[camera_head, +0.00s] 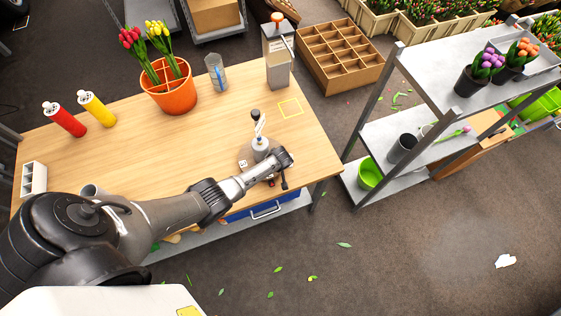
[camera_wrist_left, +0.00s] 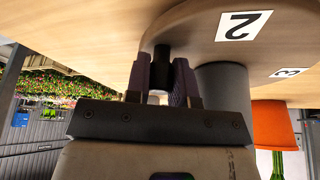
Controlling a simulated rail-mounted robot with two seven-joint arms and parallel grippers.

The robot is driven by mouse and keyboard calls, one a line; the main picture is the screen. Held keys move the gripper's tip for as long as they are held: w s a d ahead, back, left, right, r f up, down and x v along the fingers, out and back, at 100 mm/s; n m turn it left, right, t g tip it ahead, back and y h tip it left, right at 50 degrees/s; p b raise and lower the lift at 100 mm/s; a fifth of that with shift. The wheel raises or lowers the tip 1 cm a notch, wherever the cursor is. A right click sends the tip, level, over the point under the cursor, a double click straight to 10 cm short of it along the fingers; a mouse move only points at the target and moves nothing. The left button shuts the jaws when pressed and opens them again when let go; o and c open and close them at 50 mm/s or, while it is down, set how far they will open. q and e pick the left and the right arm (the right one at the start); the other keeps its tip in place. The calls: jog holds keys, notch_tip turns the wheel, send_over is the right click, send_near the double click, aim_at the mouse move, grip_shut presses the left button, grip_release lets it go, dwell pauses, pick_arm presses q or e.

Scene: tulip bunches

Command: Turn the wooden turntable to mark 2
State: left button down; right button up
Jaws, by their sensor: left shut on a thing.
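In the left wrist view the turntable (camera_wrist_left: 190,22) fills the top, with a white label marked 2 (camera_wrist_left: 236,25) and another marked 3 (camera_wrist_left: 290,72). A dark upright peg (camera_wrist_left: 163,52) stands at its rim. My left gripper (camera_head: 275,178), also in the left wrist view (camera_wrist_left: 165,84), is shut on this peg. The pointer for the marks cannot be made out. My right gripper is not in view.
An orange pot of tulips (camera_head: 172,95), a clear cup (camera_head: 216,73), and red (camera_head: 64,120) and yellow (camera_head: 97,108) bottles stand farther back. A metal shelf (camera_head: 455,100) is at the right.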

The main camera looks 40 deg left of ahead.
pick_arm(q)
jog(key=c, duration=1)
grip_release()
jog(key=shift+r, duration=0.1)
jog(key=shift+s+d+r, duration=0.1)
jog(key=shift+r, duration=0.2)
jog(key=shift+p+v, duration=1.8)
jog(key=shift+v, duration=4.65)
jog(key=shift+d, duration=0.1)
